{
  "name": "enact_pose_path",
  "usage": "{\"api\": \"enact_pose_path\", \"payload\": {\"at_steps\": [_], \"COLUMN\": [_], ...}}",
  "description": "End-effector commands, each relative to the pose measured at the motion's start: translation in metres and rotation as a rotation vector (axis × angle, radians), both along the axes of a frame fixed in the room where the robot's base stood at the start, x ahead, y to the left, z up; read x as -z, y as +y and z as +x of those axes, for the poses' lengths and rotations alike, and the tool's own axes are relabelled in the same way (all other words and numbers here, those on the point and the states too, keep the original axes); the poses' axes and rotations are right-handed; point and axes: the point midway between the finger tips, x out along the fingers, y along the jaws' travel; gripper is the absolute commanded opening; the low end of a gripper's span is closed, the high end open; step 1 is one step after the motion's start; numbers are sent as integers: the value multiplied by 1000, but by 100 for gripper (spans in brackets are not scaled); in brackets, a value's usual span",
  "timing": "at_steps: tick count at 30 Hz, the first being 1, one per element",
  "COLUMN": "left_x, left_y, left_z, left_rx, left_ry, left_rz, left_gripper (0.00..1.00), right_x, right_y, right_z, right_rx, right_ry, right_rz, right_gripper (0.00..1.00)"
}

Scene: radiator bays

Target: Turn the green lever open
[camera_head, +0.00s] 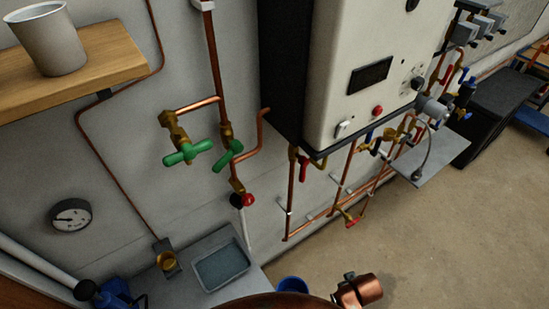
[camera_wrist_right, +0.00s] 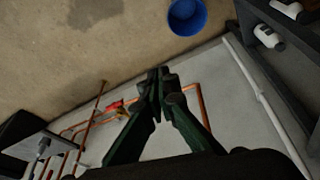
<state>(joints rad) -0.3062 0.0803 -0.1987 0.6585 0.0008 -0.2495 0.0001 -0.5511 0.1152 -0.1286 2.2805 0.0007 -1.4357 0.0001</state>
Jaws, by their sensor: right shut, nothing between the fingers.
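Two green handles are on brass valves on the wall in the head view. One green handle (camera_head: 188,152) lies roughly level on the valve at the end of a short copper branch. The other green lever (camera_head: 228,153) slants on the vertical copper pipe just right of it. I cannot tell from the frames which is the task's lever. My right gripper (camera_wrist_right: 160,82) is shut and empty in the right wrist view. It points at the floor and lower wall, with no green handle near it. My left gripper is not in view.
A red ball handle (camera_head: 248,199) is below the levers. A white boiler (camera_head: 345,75) hangs to the right, with pipes below. A wooden shelf (camera_head: 85,75) carries a cup (camera_head: 48,38). A grey tray (camera_head: 222,267) is below. A blue bucket (camera_wrist_right: 187,16) stands on the floor.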

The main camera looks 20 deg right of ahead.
Motion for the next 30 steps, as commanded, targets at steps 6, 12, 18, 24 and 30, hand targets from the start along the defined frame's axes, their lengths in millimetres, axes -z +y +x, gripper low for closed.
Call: {"api": "enact_pose_path", "payload": {"at_steps": [6, 12, 18, 24, 30], "left_x": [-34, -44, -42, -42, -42], "left_y": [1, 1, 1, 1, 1], "left_z": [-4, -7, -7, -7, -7], "left_rx": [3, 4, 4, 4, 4], "left_ry": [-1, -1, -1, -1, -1], "left_rz": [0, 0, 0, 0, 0], "left_gripper": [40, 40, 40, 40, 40], "right_x": [-82, -123, -155, -220, -343], "right_y": [-2, 10, 52, 115, 211], "right_z": [-7, 13, 86, 160, 210], "right_rx": [5, -50, -225, -428, -666], "right_ry": [-24, -108, -355, -681, -1181], "right_rz": [-6, -6, -4, -11, -32], "right_gripper": [0, 0, 0, 0, 0]}}
